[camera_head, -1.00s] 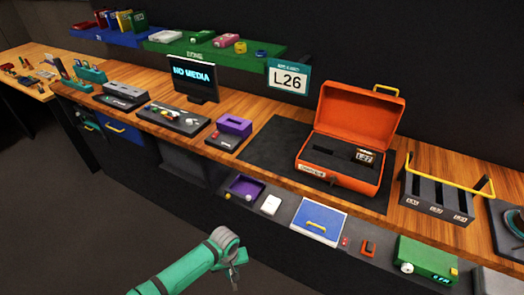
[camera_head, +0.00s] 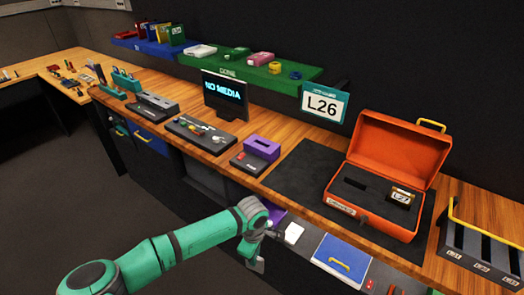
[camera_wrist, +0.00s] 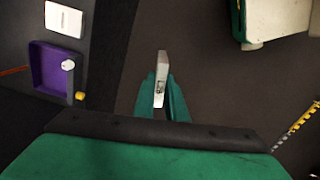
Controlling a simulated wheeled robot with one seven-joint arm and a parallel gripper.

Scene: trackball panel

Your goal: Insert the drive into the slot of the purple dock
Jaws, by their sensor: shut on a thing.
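The purple dock (camera_head: 263,146) sits on a dark base on the wooden bench, left of the black mat. Its top opening is visible, but its inside is too small to make out. My gripper (camera_head: 254,262) is low in front of the bench, below the dock and apart from it. In the wrist view my gripper (camera_wrist: 162,98) has its green fingers shut on a thin pale drive (camera_wrist: 160,75) with a small label. The drive stands out beyond the fingertips, and the floor shows behind it.
An open orange case (camera_head: 378,185) stands on the mat, with a labelled block inside. A monitor (camera_head: 223,95) reads "NO MEDIA". A lower shelf holds a purple tray (camera_wrist: 36,68), a white block (camera_head: 293,234) and a blue box (camera_head: 341,259). The bench edge lies between my gripper and the dock.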

